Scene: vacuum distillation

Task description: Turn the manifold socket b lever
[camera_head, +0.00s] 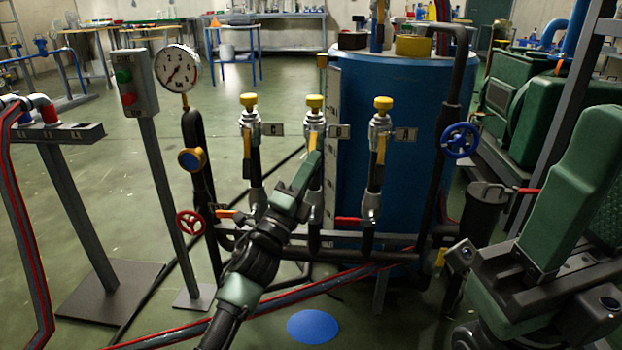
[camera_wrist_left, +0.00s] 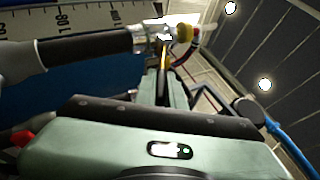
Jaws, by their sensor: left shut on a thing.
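The manifold has three valve sockets in a row, each with a yellow cap and a lettered tag. The middle socket (camera_head: 313,117) is the one at my left gripper; its tag letter is hard to read. My left gripper (camera_head: 314,160) reaches up from below and is shut on this socket's lever. The lever is mostly hidden in the head view; in the wrist view a yellow strip of the lever (camera_wrist_left: 167,57) shows between the fingers, near the yellow cap (camera_wrist_left: 185,33). My right arm's green parts stand at the right; no right fingertips show.
The left socket (camera_head: 249,125) and right socket (camera_head: 380,125) flank the middle one closely, with their levers hanging down. A blue tank (camera_head: 400,90) stands behind. A pressure gauge (camera_head: 176,69), red handwheel (camera_head: 190,223) and blue handwheel (camera_head: 460,140) surround the manifold.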

